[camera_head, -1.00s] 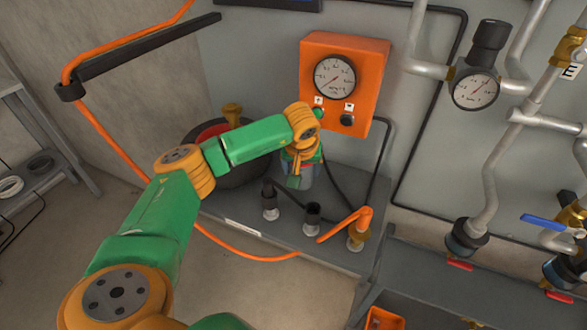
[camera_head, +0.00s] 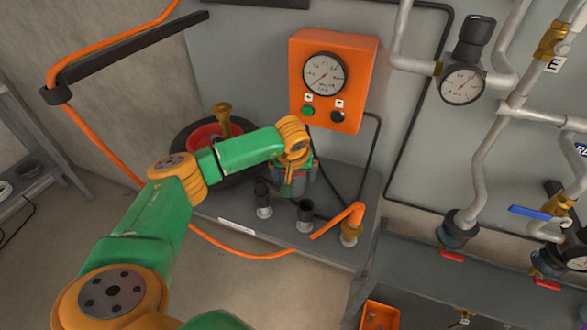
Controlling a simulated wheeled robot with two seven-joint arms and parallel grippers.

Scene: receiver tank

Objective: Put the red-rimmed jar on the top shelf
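My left arm reaches in from the lower left, and its gripper (camera_head: 292,172) points down over the grey bench (camera_head: 235,235) below the orange gauge box. A small greyish, glassy vessel with reddish bits, possibly the red-rimmed jar (camera_head: 294,188), is at the gripper's tip. The wrist and fingers cover much of it, so I cannot tell whether the fingers are around it or shut on it. My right gripper is not in view. A grey shelf rack (camera_head: 40,183) stands at the left edge; its top is partly cut off.
The orange gauge box (camera_head: 333,82) is on the wall behind the gripper. A black-and-red round vessel with a brass fitting (camera_head: 223,117), black-topped fittings (camera_head: 305,215) and an orange-handled valve (camera_head: 350,230) stand on the bench. Pipes with gauges (camera_head: 462,86) fill the right.

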